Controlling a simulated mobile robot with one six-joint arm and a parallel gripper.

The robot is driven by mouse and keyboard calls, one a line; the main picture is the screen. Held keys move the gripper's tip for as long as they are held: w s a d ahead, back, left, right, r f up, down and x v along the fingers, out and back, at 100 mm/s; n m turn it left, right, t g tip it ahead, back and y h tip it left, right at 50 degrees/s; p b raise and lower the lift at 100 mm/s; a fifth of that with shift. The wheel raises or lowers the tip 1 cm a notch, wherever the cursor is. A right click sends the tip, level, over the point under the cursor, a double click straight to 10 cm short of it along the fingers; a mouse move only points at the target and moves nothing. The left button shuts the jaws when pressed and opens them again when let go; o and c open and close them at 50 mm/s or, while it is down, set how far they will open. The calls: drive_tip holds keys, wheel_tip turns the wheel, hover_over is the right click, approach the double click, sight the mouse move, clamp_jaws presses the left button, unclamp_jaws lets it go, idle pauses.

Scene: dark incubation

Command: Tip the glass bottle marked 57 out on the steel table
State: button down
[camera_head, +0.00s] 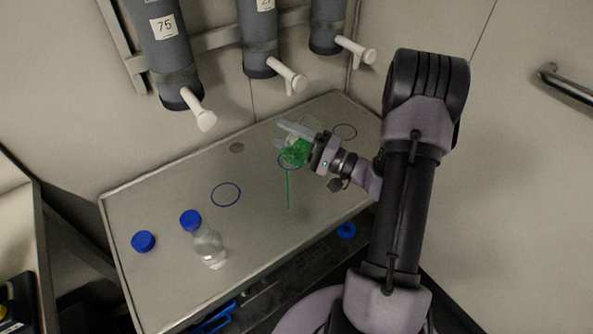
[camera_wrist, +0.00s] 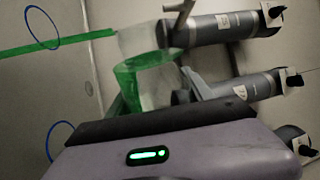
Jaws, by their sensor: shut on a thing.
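My gripper (camera_head: 291,137) is shut on a clear glass bottle (camera_head: 297,153) above the right half of the steel table (camera_head: 160,205). The bottle is tipped over and holds green liquid. A thin green stream (camera_head: 288,190) falls from it toward the table. In the wrist view the bottle (camera_wrist: 147,85) shows green inside, and the green stream (camera_wrist: 60,43) runs off to the left. I cannot read any number on the bottle. My fingers hide part of it.
A clear bottle (camera_head: 208,246) with a blue top and a loose blue cap (camera_head: 143,241) are at the table's left front. Blue rings (camera_head: 226,194) mark the tabletop. A small drain (camera_head: 237,148) is near the back. Wall-mounted grey cylinders (camera_head: 165,50) with white taps (camera_head: 205,119) overhang the back edge.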

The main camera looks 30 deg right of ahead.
drive_tip(key=shift+s+a+r+n, duration=0.2)
drive_tip(key=shift+r+n, duration=0.4)
drive_tip(key=shift+n, duration=0.5)
drive_tip(key=shift+s+a+r+n+g+y, duration=0.15)
drive_tip(key=shift+a+r+n+g, duration=0.1)
drive_tip(key=shift+n, duration=0.3)
drive_tip(key=shift+a+r+n+g+y, duration=0.15)
drive_tip(key=shift+r+n, duration=0.1)
drive_tip(key=shift+n, duration=0.3)
wheel_tip(320, 180, down, 8)
drive_tip(key=d+m+t+h+p, duration=0.1)
drive_tip(key=m+h, duration=0.2)
drive_tip(key=m, duration=1.1)
drive_tip(key=shift+w+d+r+t, duration=0.2)
drive_tip(key=shift+w+t, duration=0.1)
drive_tip(key=shift+w, duration=0.1)
drive_tip(key=shift+f+m, duration=0.15)
drive_tip(key=shift+m, duration=0.25)
